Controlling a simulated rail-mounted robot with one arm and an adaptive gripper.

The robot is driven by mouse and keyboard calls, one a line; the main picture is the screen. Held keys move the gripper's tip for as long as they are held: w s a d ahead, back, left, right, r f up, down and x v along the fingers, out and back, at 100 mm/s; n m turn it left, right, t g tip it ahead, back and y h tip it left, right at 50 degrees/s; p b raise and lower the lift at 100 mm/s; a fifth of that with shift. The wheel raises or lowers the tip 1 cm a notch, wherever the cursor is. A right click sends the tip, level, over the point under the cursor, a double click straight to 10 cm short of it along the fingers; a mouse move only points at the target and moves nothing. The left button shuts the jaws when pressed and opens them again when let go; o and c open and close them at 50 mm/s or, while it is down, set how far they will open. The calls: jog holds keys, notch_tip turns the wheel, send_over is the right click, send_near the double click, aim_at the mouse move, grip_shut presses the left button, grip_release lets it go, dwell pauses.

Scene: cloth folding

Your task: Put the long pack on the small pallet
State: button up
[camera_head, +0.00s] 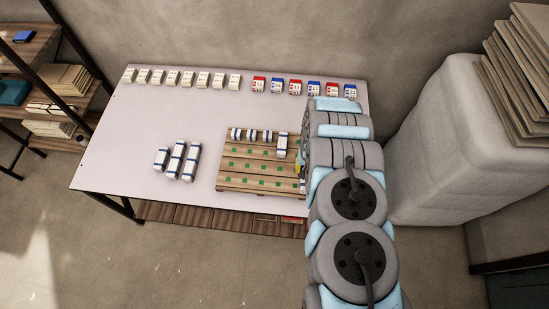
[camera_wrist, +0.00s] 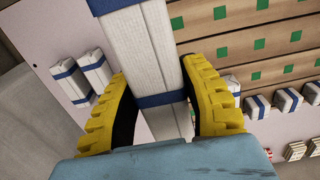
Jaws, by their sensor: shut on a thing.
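My gripper (camera_wrist: 168,100) is shut on a long white pack (camera_wrist: 150,45) with blue bands, its yellow fingers on either side. The small wooden pallet (camera_wrist: 265,73) with green squares lies beyond it, to the right in the wrist view. In the head view the pallet (camera_head: 255,184) stands on the table, its right part behind my arm; only a bit of yellow finger shows at its right edge, and the held pack is hidden. Several small banded packs (camera_head: 252,135) line its far edge, with a longer pack (camera_head: 282,146) beside them. I cannot tell the held pack's height.
Several white packs (camera_head: 175,161) lie on the table (camera_head: 125,150) left of the pallet. Two banded packs (camera_wrist: 70,80) show at the left in the wrist view. White, red and blue boxes (camera_head: 258,84) line the table's back edge. The table's left part has free room.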

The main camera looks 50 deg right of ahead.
jog(key=shift+w+d+f+b, duration=0.1)
jog(key=shift+d+f+b, duration=0.2)
jog(key=shift+f+b, duration=0.05)
jog(key=w+d+f+b, duration=0.3)
jog(key=w+d+b, duration=0.1)
jog(key=b, duration=0.4)
jog(key=w+d+f+b, duration=0.3)
jog(key=d+f+b, duration=0.1)
jog(key=b, duration=0.5)
jog(key=shift+w+f, duration=0.15)
jog(key=shift+w, duration=0.25)
jog(key=b, duration=0.1)
jog(key=f+b, duration=0.1)
jog(key=b, duration=0.1)
jog(key=shift+w+d+f, duration=0.15)
jog(key=shift+w+d, duration=0.15)
jog(key=shift+d, duration=0.05)
jog(key=shift+w+d+f+b, duration=0.2)
jog(key=shift+d+b, duration=0.05)
jog(key=shift+b, duration=0.85)
jog(key=shift+w, duration=0.1)
jog(key=shift+w+d+f+b, duration=0.2)
jog(key=shift+f+b, duration=0.25)
jog(key=shift+b, duration=0.65)
notch_tip(320, 180, down, 2)
jog(key=b, duration=0.2)
jog(key=shift+s+f+b, duration=0.1)
jog(key=shift+f+b, duration=0.15)
jog(key=shift+b, duration=0.1)
jog(key=shift+f, duration=0.15)
